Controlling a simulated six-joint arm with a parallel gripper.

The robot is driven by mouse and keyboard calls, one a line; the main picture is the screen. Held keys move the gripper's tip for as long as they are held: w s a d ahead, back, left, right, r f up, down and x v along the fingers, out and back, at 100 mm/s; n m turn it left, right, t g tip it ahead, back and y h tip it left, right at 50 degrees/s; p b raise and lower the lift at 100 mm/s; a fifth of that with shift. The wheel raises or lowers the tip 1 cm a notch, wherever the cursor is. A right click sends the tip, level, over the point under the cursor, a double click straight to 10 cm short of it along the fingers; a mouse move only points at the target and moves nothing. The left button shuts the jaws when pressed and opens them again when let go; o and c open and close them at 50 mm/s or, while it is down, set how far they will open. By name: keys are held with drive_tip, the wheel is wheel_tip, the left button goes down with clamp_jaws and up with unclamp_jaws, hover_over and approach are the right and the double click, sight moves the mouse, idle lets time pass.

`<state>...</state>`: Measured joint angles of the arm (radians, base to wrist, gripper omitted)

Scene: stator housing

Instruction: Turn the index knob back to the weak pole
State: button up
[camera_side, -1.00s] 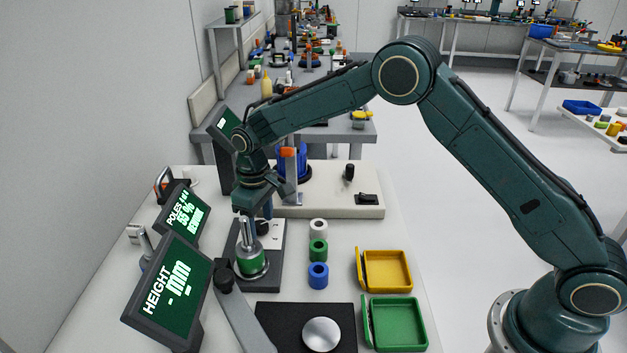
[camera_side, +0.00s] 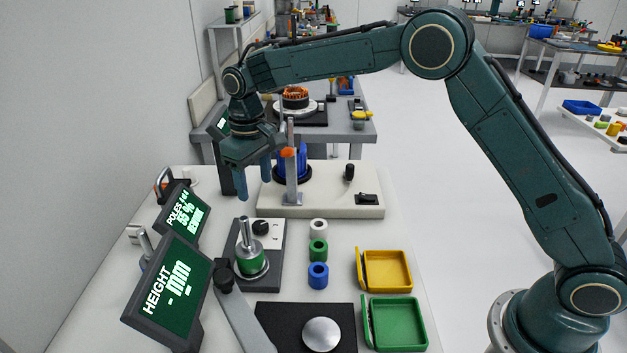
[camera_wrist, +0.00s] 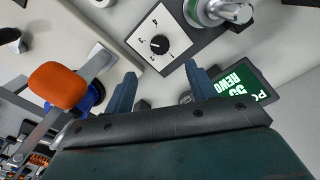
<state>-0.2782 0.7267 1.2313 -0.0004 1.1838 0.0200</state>
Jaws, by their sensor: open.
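The index knob (camera_side: 260,227) is a small black knob on a white plate on the dark fixture, behind the green part. In the wrist view the knob (camera_wrist: 159,44) sits on its white dial plate with small printed marks; which mark it points at is too small to tell. My gripper (camera_side: 254,184) is open and empty, raised above and behind the knob. In the wrist view its fingers (camera_wrist: 160,72) are spread, with the knob beyond the gap. The green part with a metal spindle (camera_side: 250,262) stands on the fixture. The poles display (camera_side: 184,216) shows 55 % and REWORK.
A height display (camera_side: 168,290) stands front left. White, green and blue rings (camera_side: 318,252) stand right of the fixture. Yellow (camera_side: 408,271) and green (camera_side: 421,325) trays lie further right. A pale station with an orange-topped post (camera_side: 288,153) is close beside my gripper.

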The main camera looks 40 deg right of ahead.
wheel_tip(320, 180, up, 17)
hover_over(260, 224)
drive_tip(key=shift+s+d+r, duration=0.45)
drive_tip(key=shift+s+r, duration=0.05)
drive_tip(key=shift+r, duration=0.15)
drive_tip(key=shift+s+d+r, duration=0.45)
drive_tip(key=shift+s+r, duration=0.05)
drive_tip(key=shift+r, duration=0.15)
idle(0.3)
wheel_tip(260, 224, down, 17)
drive_tip(key=w+a+n, duration=0.2)
drive_tip(key=n, duration=0.3)
wheel_tip(260, 224, down, 14)
drive_tip(key=shift+r, duration=0.25)
idle(0.4)
